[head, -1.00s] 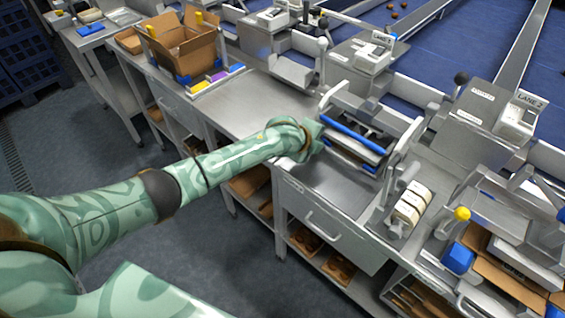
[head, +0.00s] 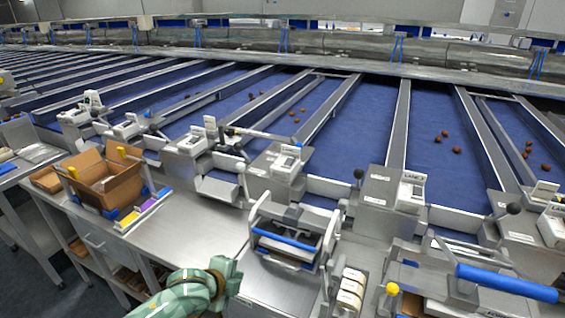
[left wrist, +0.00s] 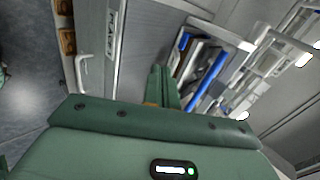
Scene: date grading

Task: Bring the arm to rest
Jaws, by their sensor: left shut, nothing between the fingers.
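My left arm, in green patterned covering, comes in at the bottom of the head view. Its gripper (head: 232,283) is over the steel bench, left of and apart in the picture from a frame-like press with a blue bar (head: 286,240). In the left wrist view the green fingers (left wrist: 163,88) are together with nothing held between them. A blue bar (left wrist: 207,85) shows beyond them to the right. My right gripper is not in view.
The steel bench (head: 185,240) is clear left of the press. A cardboard box (head: 108,183) stands further left. White pads (head: 350,290) and a blue-handled device (head: 505,283) are to the right. Blue lanes (head: 365,130) with a few dates run behind.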

